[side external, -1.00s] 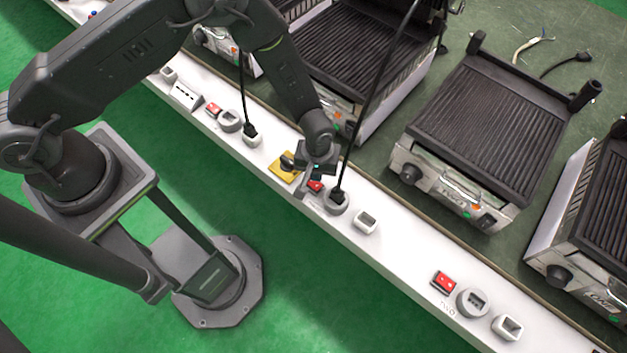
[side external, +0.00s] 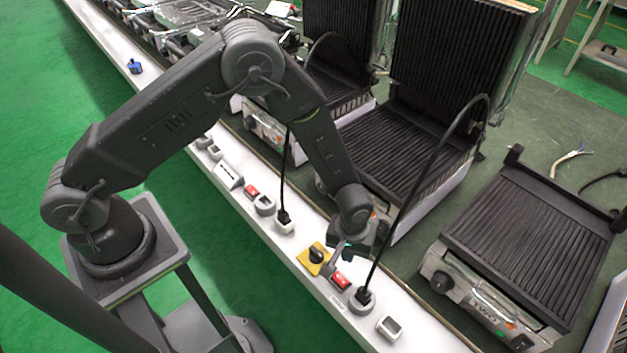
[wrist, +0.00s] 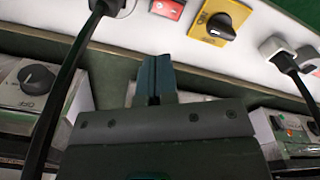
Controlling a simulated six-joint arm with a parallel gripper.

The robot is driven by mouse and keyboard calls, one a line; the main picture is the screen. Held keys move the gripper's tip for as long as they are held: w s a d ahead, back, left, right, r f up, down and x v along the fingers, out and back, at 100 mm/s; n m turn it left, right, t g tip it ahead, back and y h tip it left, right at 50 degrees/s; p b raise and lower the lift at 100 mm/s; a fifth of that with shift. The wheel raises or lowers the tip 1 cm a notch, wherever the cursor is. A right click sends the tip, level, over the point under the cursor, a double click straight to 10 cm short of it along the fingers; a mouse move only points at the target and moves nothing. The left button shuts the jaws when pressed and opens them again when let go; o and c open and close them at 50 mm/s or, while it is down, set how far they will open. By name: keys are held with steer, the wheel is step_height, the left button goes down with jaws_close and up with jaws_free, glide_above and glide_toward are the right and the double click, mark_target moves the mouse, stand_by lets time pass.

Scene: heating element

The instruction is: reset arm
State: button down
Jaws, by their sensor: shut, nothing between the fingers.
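My gripper (side external: 338,256) hangs at the end of my arm above the white strip, close to the red switch (side external: 340,281) and the yellow rotary switch (side external: 318,260). In the wrist view my gripper (wrist: 155,78) shows its two fingers together with nothing between them. There the yellow switch (wrist: 212,30) with its black knob lies beyond the fingers to the right, and the red switch (wrist: 169,8) lies at the top edge. Neither appears touched in the wrist view. My arm is bent, elbow high, reaching across the strip.
A black plug (side external: 362,296) stands in a socket beside the red switch, its cable rising close to my gripper. Another plug (side external: 284,217) with a cable stands to the left. Ribbed grills (side external: 415,150) fill the bench behind. Green floor (side external: 95,25) is open at left.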

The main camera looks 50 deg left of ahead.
steer(key=a+r+m+t, duration=0.1)
steer(key=a+r, duration=0.3)
steer(key=r, duration=0.8)
steer(key=a+r+m+t, duration=0.1)
steer(key=a+r, duration=0.3)
steer(key=r, duration=0.9)
steer(key=s+a+r+m+t, duration=0.1)
steer(key=s+a+r, duration=0.3)
steer(key=s+r, duration=0.2)
steer(key=s+a+r+m+t, duration=0.2)
steer(key=s+a+r, duration=0.2)
steer(key=s, duration=0.7)
step_height(320, 180, up, 2)
steer(key=shift+s+a+r+m, duration=0.1)
steer(key=shift+s+a+m, duration=0.05)
steer(key=shift+a+m, duration=0.15)
